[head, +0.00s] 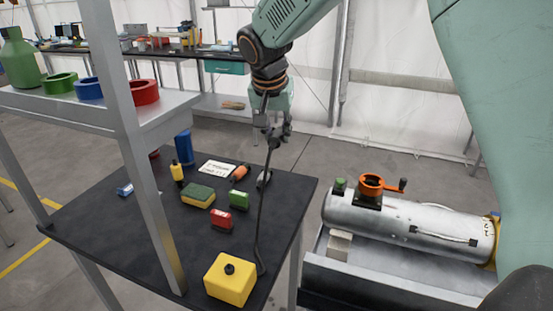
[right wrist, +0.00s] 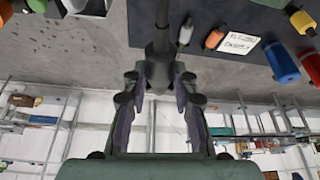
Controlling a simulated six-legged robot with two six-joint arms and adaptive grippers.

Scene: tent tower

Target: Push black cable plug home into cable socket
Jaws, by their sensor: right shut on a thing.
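My right gripper (head: 279,131) hangs from above over the far right edge of the black table. It is shut on the black cable plug (head: 272,140), high above the tabletop. In the right wrist view the plug (right wrist: 161,38) shows as a dark shaft between the two fingers (right wrist: 160,88). A thin black cable (head: 261,212) runs from the plug down to the table beside a yellow block (head: 224,286). The block has a dark round fitting on top; I cannot tell whether this is the cable socket. The plug is well apart from the block. My left gripper is not in view.
The black table (head: 105,223) holds a sponge (head: 198,196), red (head: 221,220) and green (head: 239,200) blocks, a blue cylinder (head: 184,148) and a white card (head: 217,169). A shelf post (head: 140,175) stands at front left. A metal cylinder (head: 400,222) with an orange valve lies right.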

